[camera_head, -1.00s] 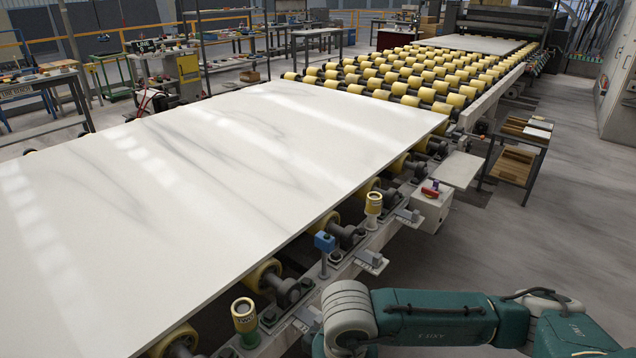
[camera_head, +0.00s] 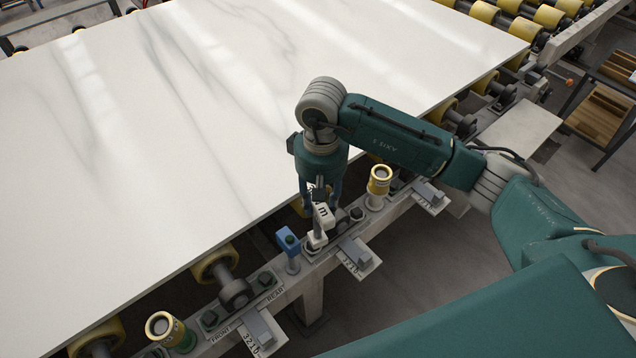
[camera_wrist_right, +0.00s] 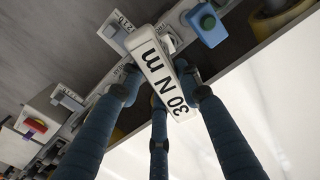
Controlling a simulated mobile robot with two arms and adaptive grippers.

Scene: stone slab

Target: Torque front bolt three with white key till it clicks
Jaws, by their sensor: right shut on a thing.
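The white key (camera_head: 322,216), marked "30 N m" in the right wrist view (camera_wrist_right: 163,72), is between the fingers of my right gripper (camera_head: 319,203). The gripper points down and is shut on the key, just above the rail beside the slab. A pale block shows directly under the key; I cannot tell whether the key still touches it. Dark bolts sit on the rail's bearing plates, one (camera_head: 210,318) by the "FRONT" mark and one (camera_head: 266,279) by "REAR". Which is front bolt three is not clear. My left gripper is out of view.
A blue key (camera_head: 289,241) stands on a post just left of the white one. Yellow-topped cylinders (camera_head: 379,181) stand along the rail, another (camera_head: 163,327) at lower left. The white slab (camera_head: 200,110) lies close behind. Small scale plates (camera_head: 258,328) jut out in front.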

